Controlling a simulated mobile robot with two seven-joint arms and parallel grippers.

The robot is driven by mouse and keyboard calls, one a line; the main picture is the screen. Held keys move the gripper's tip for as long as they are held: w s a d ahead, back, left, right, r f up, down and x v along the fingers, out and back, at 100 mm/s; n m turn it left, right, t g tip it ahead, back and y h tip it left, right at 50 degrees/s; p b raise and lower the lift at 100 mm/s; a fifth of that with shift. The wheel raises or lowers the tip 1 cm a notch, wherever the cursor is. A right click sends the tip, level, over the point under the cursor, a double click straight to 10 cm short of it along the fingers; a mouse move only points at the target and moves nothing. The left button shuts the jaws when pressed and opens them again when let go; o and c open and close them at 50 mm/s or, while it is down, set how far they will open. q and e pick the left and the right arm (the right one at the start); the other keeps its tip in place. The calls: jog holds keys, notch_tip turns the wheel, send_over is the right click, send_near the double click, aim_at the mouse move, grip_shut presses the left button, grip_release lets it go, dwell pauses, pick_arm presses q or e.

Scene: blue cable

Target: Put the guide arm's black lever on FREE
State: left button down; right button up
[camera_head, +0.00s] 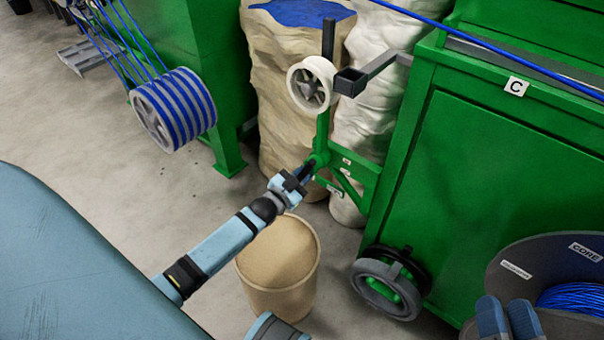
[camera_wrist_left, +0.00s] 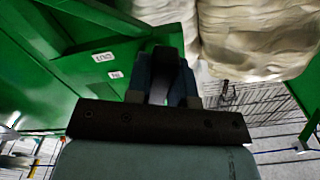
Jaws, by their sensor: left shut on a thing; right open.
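The green guide arm (camera_head: 362,172) sticks out from the green machine and carries a pale roller (camera_head: 303,88) on an upright post. Its black lever (camera_head: 307,170) is at the green pivot, mostly hidden by my left gripper (camera_head: 298,179), which is shut on it. In the left wrist view the left gripper's fingers (camera_wrist_left: 164,88) close around a dark piece, and two small white labels show on green metal to the left. Their wording is too small to read surely. My right gripper (camera_head: 508,318) is open and empty at the lower right, in front of the cable reel.
A beige bin (camera_head: 279,262) stands below my left forearm. A grey handwheel (camera_head: 386,288) is on the machine (camera_head: 480,170) at right. A black reel (camera_head: 535,255) with blue cable is at lower right. Large sacks (camera_head: 285,100) stand behind the arm.

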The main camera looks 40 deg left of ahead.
pick_arm(q)
jog(key=n+p, duration=0.2)
jog(key=d+n+p, duration=0.1)
jog(key=p, duration=0.1)
jog(key=shift+s+d+n, duration=0.1)
jog(key=shift+d+n, duration=0.05)
jog(key=shift+n, duration=0.25)
pick_arm(e)
notch_tip(320, 180, up, 6)
jog(key=t, duration=0.2)
pick_arm(q)
jog(key=shift+s+d+n+p, duration=0.1)
jog(key=shift+d+n+p, duration=0.25)
jog(key=shift+n+p, duration=0.45)
jog(key=shift+w+d+n+p, duration=0.1)
jog(key=shift+d+n+p, duration=0.25)
jog(key=shift+n, duration=0.85)
jog(key=shift+s+d+n+p, duration=0.1)
jog(key=shift+d+n+p, duration=0.25)
jog(key=shift+n+p, duration=0.45)
pick_arm(e)
jog(key=d+f+g+h, duration=0.3)
jog(key=f, duration=0.5)
jog(key=shift+s+m, duration=0.25)
jog(key=shift+m, duration=0.05)
pick_arm(q)
jog(key=shift+n, duration=0.3)
pick_arm(e)
jog(key=shift+d+f, duration=0.1)
jog(key=shift+f, duration=0.05)
